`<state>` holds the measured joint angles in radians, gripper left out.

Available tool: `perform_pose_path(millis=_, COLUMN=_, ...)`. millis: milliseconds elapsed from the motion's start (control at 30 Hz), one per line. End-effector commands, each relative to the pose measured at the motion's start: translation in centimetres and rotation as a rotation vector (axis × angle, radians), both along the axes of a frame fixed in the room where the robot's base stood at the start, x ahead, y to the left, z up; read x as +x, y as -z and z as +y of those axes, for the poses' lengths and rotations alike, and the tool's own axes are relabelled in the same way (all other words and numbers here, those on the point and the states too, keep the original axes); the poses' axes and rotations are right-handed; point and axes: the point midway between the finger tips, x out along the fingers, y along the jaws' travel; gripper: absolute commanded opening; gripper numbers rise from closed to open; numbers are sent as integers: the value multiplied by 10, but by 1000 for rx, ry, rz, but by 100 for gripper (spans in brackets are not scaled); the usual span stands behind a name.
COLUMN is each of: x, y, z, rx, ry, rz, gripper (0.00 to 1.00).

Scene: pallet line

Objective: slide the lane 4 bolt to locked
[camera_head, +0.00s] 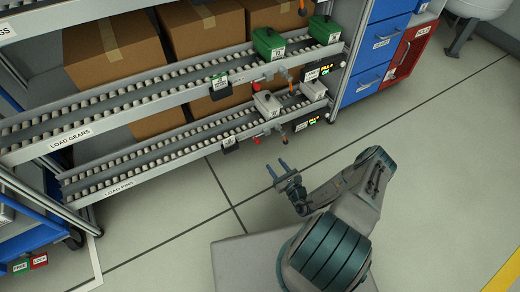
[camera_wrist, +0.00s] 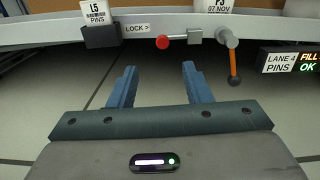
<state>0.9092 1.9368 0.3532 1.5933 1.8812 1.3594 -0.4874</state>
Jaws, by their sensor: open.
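The lane 4 bolt has a red knob (camera_wrist: 164,42) on a short bar that runs to a small grey block (camera_wrist: 195,36) on the front rail. The knob stands to the left of the block, beside a "LOCK >" label (camera_wrist: 137,29) whose arrow points right. In the head view the red knob (camera_head: 257,140) is small, on the lower rack rail. My gripper (camera_wrist: 158,72) is open and empty, its two blue fingers pointing at the rail, with the knob ahead between them and not touched. In the head view my gripper (camera_head: 277,166) is in front of the lower rail.
A lever with an orange handle (camera_wrist: 234,62) and black ball hangs right of the bolt. The lane 4 pins sign (camera_wrist: 281,63) is farther right, its display reading "FILL OK". A black L5 pins holder (camera_wrist: 101,37) is at left. Open floor (camera_head: 300,140) lies before the rack.

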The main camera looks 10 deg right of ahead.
Motion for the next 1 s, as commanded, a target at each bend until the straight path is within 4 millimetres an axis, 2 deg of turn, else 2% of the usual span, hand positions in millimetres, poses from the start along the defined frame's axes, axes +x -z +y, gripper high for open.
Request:
perform_pose_path(millis=33, x=-1, y=7, z=0, rx=7, ry=15, rz=5, gripper=45)
perform_pose_path(millis=167, x=6, y=10, z=1, rx=9, ry=28, rz=8, gripper=45)
perform_pose_path(millis=267, x=19, y=11, z=6, rx=8, ry=25, rz=8, gripper=45)
perform_pose_path(millis=700, x=104, y=11, z=34, rx=8, ry=23, rz=7, gripper=45)
perform_pose_path(millis=833, x=119, y=11, z=38, rx=7, ry=24, rz=7, gripper=45)
perform_pose_path(millis=1000, x=128, y=9, z=42, rx=9, ry=24, rz=9, gripper=45)
